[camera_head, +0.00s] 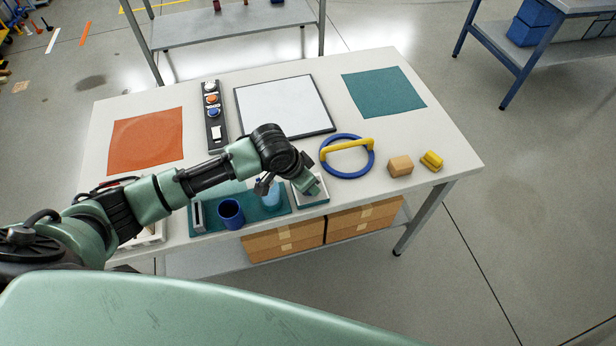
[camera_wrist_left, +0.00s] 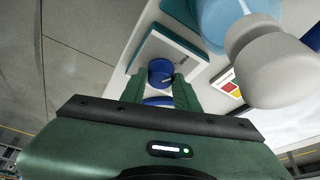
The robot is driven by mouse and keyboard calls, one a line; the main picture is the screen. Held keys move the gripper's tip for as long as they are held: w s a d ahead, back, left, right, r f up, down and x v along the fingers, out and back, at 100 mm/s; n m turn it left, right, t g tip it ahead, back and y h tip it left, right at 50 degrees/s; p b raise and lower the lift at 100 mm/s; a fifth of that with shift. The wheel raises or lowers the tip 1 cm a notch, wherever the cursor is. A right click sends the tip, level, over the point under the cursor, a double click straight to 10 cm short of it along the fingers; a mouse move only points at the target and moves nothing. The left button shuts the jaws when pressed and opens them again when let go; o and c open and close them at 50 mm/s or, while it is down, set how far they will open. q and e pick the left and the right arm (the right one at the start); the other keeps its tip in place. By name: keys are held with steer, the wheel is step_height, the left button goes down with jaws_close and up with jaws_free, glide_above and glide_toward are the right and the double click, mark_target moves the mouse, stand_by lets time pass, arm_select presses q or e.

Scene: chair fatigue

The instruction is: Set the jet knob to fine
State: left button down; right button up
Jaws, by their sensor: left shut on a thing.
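The blue knob (camera_wrist_left: 160,72) sits on a small white panel (camera_wrist_left: 183,50) with a teal edge in the left wrist view. My left gripper (camera_wrist_left: 160,88) has its green fingers on either side of the knob and is shut on it. In the head view my left gripper (camera_head: 313,187) is over the white panel (camera_head: 299,201) at the table's front edge, and the gripper and arm hide the knob there. The knob's pointer and any setting marks are too small to read. My right gripper is not in view.
A light blue bottle (camera_head: 270,197) stands close left of the gripper, with a dark blue cup (camera_head: 231,215) on the teal tray (camera_head: 255,216). A blue ring with a yellow bar (camera_head: 347,146), a wooden block (camera_head: 400,166) and a yellow piece (camera_head: 432,160) lie to the right.

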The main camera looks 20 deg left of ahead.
arm_select(q)
steer(key=shift+w+r, duration=0.1)
steer(key=shift+w, duration=0.05)
stand_by(0.3)
steer(key=c, duration=1.1)
jaws_free()
steer(key=shift+o, duration=0.2)
steer(key=b+v, duration=0.1)
steer(key=v, duration=0.6)
steer(key=shift+s+r, duration=0.3)
